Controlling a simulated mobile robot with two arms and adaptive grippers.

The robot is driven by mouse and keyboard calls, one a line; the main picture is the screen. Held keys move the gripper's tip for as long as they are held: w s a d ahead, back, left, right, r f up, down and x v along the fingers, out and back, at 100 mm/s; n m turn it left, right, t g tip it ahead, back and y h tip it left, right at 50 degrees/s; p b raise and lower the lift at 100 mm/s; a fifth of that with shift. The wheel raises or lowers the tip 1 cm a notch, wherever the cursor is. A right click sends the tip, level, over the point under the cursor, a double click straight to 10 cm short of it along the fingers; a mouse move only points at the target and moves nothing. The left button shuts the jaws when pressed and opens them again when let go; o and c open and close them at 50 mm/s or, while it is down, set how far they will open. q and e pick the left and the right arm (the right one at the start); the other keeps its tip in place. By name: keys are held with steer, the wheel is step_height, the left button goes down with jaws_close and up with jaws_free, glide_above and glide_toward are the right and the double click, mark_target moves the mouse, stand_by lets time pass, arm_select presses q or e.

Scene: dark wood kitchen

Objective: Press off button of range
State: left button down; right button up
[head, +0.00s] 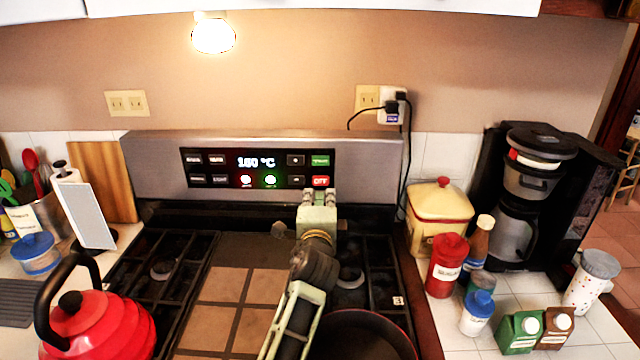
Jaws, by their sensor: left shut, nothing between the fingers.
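The range's control panel (258,168) is a black strip on the grey backguard, with a lit display reading about 160 °C. The red OFF button (320,181) is at the panel's lower right, below a green button (320,160). My left gripper (320,196) is shut and empty, its fingertips at the lower edge of the OFF button. I cannot tell whether they touch it. My right gripper is not in view.
A red kettle (98,325) stands on the front left of the stove and a dark pan (358,338) on the front right. A yellow canister (439,218), red jar (446,265) and black coffee maker (530,195) crowd the right counter.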

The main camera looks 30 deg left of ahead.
mark_target(320, 180)
arm_select(q)
steer(key=x, duration=0.5)
steer(key=shift+w+a+p, duration=0.1)
steer(key=shift+w+p, duration=0.1)
steer(key=shift+p, duration=0.15)
